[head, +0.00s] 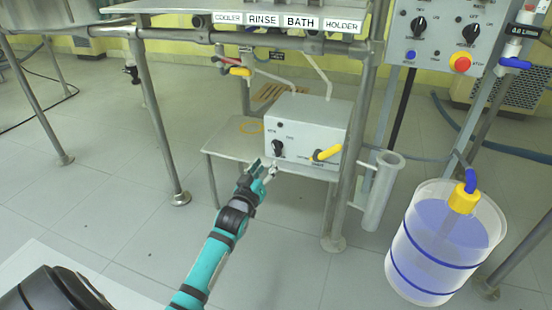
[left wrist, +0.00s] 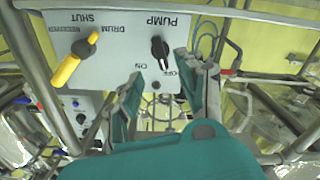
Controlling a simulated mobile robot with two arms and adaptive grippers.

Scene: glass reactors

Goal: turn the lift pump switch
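The pump switch is a black knob (head: 278,147) on the front of a light grey box (head: 308,118) on a low metal shelf. My left gripper (head: 266,169) is open just in front of and below the knob. In the left wrist view its two fingers (left wrist: 161,78) stand apart, with the knob just beyond and between the tips; no contact shows. My right gripper is out of view.
A yellow lever (head: 327,153) sits right of the knob on the same panel. Steel frame legs stand on both sides. A drum of blue liquid (head: 437,240) stands at right. Another control panel (head: 436,35) hangs at upper right. The floor in front is clear.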

